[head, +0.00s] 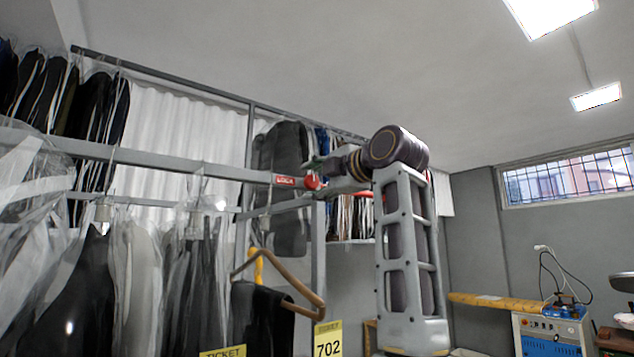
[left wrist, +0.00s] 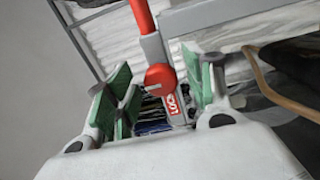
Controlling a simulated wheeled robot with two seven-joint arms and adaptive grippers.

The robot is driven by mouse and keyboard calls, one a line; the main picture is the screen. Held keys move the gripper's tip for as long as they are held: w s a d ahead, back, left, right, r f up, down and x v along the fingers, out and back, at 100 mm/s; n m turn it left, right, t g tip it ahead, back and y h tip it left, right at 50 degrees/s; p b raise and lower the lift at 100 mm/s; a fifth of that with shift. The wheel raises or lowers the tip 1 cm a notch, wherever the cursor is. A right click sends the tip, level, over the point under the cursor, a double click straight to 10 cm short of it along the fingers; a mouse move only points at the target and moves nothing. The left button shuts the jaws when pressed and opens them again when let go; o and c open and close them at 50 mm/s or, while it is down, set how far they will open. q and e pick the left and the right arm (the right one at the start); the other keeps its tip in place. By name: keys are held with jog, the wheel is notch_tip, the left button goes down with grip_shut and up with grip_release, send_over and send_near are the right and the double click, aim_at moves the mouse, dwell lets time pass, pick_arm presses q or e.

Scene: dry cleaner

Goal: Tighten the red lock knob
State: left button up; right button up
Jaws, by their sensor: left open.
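The red lock knob (head: 312,182) sits at the end of a grey rail, beside a red LOCK label (head: 285,180). In the left wrist view the round red knob (left wrist: 159,77) lies between my green finger pads, with the LOCK label (left wrist: 173,104) just below it. My left gripper (head: 318,168) is open at the knob, its fingers on either side of it in the wrist view (left wrist: 160,92). I see no clear contact, and the depth between pads and knob is hard to tell. My right gripper is not in view.
Bagged garments (head: 140,280) hang on the grey rail (head: 160,160) at left. A brown hanger (head: 290,285) with dark trousers hangs below the knob. A yellow 702 ticket (head: 328,340) is near it. An ironing station (head: 550,330) stands at right.

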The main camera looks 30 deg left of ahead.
pick_arm(q)
jog(key=shift+s+d, duration=0.1)
jog(key=shift+d, duration=0.1)
jog(key=v, duration=1.1)
jog(key=shift+d, duration=0.3)
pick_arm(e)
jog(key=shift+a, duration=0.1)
pick_arm(q)
jog(key=shift+f, duration=0.1)
